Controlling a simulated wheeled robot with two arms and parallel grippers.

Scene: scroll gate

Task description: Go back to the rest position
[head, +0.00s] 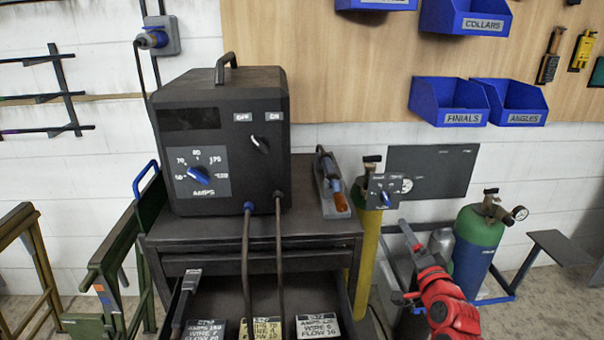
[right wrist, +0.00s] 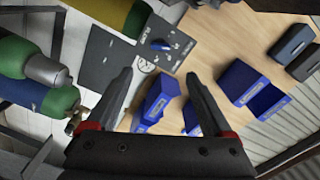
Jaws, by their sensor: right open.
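My right gripper (head: 405,265) is at the lower right of the head view, at the end of my red arm. It is in front of the gas cylinders and to the right of the cart. In the right wrist view, its two dark fingers (right wrist: 158,80) are spread wide with nothing between them. Beyond them are the wall panel and blue bins, apart from the fingers. My left gripper is not in view.
A black welding machine (head: 225,140) stands on a dark cart (head: 320,230) with an open drawer of labelled cards. A yellow cylinder (head: 366,250) and a blue-green cylinder (head: 475,245) stand right of it. A green metal frame (head: 110,265) is at left.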

